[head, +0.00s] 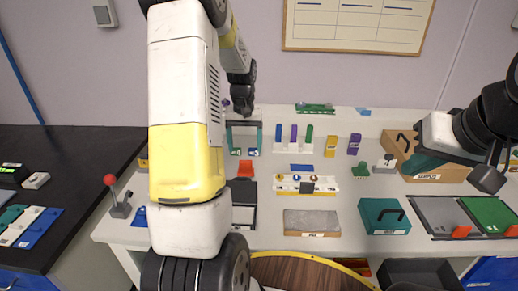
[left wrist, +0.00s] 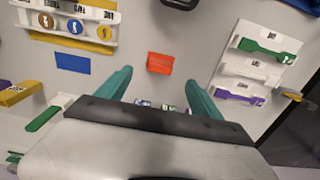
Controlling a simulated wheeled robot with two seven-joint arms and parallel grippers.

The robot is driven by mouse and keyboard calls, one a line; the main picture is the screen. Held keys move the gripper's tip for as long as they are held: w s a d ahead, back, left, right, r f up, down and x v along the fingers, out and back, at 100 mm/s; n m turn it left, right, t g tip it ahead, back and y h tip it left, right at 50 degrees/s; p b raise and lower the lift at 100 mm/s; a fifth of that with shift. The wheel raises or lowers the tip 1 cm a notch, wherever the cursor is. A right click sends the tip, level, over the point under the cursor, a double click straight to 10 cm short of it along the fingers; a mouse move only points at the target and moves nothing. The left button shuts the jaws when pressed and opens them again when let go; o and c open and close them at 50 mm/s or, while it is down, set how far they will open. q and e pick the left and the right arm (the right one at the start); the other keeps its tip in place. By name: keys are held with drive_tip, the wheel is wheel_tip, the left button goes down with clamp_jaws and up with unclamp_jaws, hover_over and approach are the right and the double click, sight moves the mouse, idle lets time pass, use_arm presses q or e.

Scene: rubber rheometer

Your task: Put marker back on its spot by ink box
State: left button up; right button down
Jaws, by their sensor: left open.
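Blue (head: 280,133), purple (head: 293,134) and green (head: 309,134) sticks stand in a white holder at the back. They look like markers, but I cannot tell which is the task's. A yellow box (head: 331,146) and a purple box (head: 354,144) stand right of them. I cannot tell which thing is the ink box. My left gripper (head: 244,150) is open and points down, left of the sticks. Its teal fingers (left wrist: 160,92) are apart with nothing held; small labelled items lie beyond them. My right gripper (head: 425,163) is by the wooden samples box; its jaw state is unclear.
An orange block (head: 245,169) and a blue patch (head: 301,167) lie nearer me. A white rack (head: 328,186) holds round pieces. A wooden box (head: 440,175) and a teal box (head: 384,217) are to the right. My left arm hides the table's left part.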

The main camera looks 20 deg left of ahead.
sight(245, 161)
use_arm(q)
drive_tip(key=s+d+r+m+t, duration=0.1)
drive_tip(key=s+d+r, duration=0.15)
drive_tip(key=r, duration=0.35)
drive_tip(key=s+d+r+t, duration=0.1)
drive_tip(key=s+d+r, duration=0.15)
drive_tip(key=r, duration=0.35)
drive_tip(key=s+d+r+m+t+h, duration=0.1)
drive_tip(key=s+d+r+t, duration=0.1)
drive_tip(key=s, duration=0.7)
drive_tip(key=s+d+r+m+t+h, duration=0.1)
drive_tip(key=s+d+r, duration=0.3)
drive_tip(key=s, duration=0.6)
drive_tip(key=shift+d+r+m+t, duration=0.25)
drive_tip(key=shift+d+t, duration=0.35)
drive_tip(key=shift+d, duration=0.5)
drive_tip(key=shift+c, duration=0.3)
